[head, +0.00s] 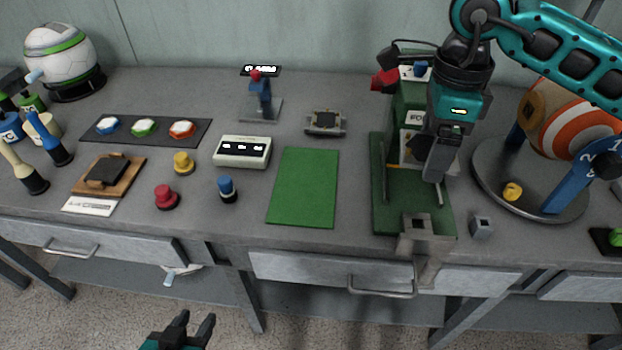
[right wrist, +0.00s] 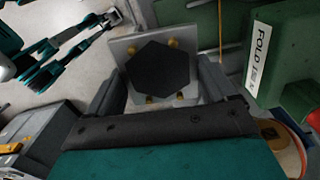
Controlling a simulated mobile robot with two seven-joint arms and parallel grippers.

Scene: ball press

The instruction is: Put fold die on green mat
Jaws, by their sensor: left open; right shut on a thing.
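The fold die (right wrist: 160,68) is a light grey square plate with a black hexagon and brass pegs, in the right wrist view. My right gripper (right wrist: 160,92) is shut on it, with a finger at either side. In the head view my right gripper (head: 437,172) is at the green press (head: 384,215), above its base; I cannot make out the die there. The green mat (head: 305,187) lies flat and empty on the bench, left of the press. My left gripper (head: 196,322) is open and empty at the bottom, in front of the bench.
A white box (head: 242,152) and a blue button (head: 227,188) stand left of the mat. A similar die-like block (head: 325,122) sits behind it. A grey bracket (head: 415,228) is at the press front. A round turntable (head: 500,195) stands right.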

